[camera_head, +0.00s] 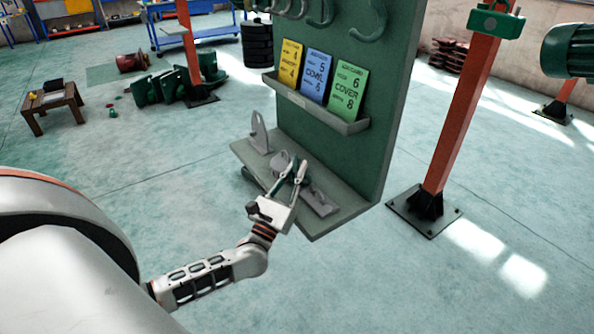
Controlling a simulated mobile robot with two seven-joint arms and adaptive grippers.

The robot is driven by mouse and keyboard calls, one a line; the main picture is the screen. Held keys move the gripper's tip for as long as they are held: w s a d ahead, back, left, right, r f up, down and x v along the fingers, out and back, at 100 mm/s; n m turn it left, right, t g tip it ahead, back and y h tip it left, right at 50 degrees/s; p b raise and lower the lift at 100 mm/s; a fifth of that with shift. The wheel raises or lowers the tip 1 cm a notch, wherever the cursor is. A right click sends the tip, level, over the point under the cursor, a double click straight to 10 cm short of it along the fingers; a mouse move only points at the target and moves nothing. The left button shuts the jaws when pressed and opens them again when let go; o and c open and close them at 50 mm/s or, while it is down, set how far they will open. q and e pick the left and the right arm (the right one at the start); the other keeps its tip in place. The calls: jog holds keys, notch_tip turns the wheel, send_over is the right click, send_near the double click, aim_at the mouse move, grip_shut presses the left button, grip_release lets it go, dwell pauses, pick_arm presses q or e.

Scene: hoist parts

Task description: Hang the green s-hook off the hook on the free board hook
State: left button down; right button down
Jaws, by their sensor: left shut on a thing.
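My left gripper (291,168) reaches in from the left, low in front of the green board (360,150), just above its grey bottom shelf (330,224). It is shut on a small dark green piece between its fingers; the piece is mostly hidden, and I cannot tell its full shape or if it is the green s-hook. Several curved hooks (365,27) show at the top of the board, cut off by the picture's edge. I cannot tell which board hook is free. My right gripper is not in view.
Yellow (289,64), blue (315,74) and green (346,90) booklets stand in a ledge (305,108) on the board. Grey metal parts (260,133) sit on the shelf around the gripper. An orange post (460,110) stands at right.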

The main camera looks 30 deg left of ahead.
pick_arm(q)
jog(key=c, duration=2.1)
grip_release()
jog(key=shift+c, duration=0.2)
jog(key=shift+o, duration=0.3)
jog(key=shift+r, duration=0.15)
jog(key=b+v, duration=0.1)
jog(key=v, duration=1.1)
jog(key=shift+b, duration=0.4)
